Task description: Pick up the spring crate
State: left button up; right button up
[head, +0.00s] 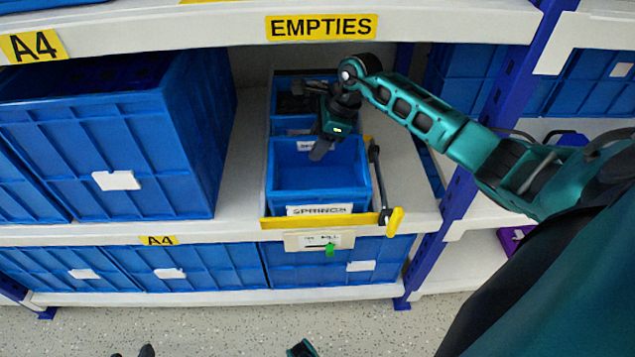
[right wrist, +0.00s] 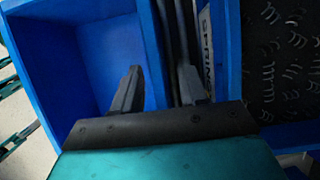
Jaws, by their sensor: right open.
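A blue crate (head: 318,178) with a SPRINGS label (head: 320,210) on its front stands on the middle shelf and looks empty. Behind it is a second blue crate (head: 297,124) with dark contents. In the right wrist view this rear crate (right wrist: 283,70) holds several small springs and bears a partly hidden label. My right gripper (head: 321,150) is open and points down at the front crate's back wall. In the right wrist view one finger of the gripper (right wrist: 158,88) is over the empty crate (right wrist: 85,60); the other is beside the rear crate's label. Contact cannot be told. My left gripper is not visible.
A shelf board with an EMPTIES sign (head: 322,27) hangs above the crates. A dark rod with a yellow end (head: 394,220) stands right of the front crate. A yellow edge strip (head: 300,222) runs in front. Larger blue bins (head: 110,140) stand left, with bare shelf (head: 245,160) between.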

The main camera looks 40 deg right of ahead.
jog(key=shift+w+a+f, duration=0.15)
jog(key=shift+w+f, duration=0.05)
jog(key=shift+f, duration=0.2)
grip_shut()
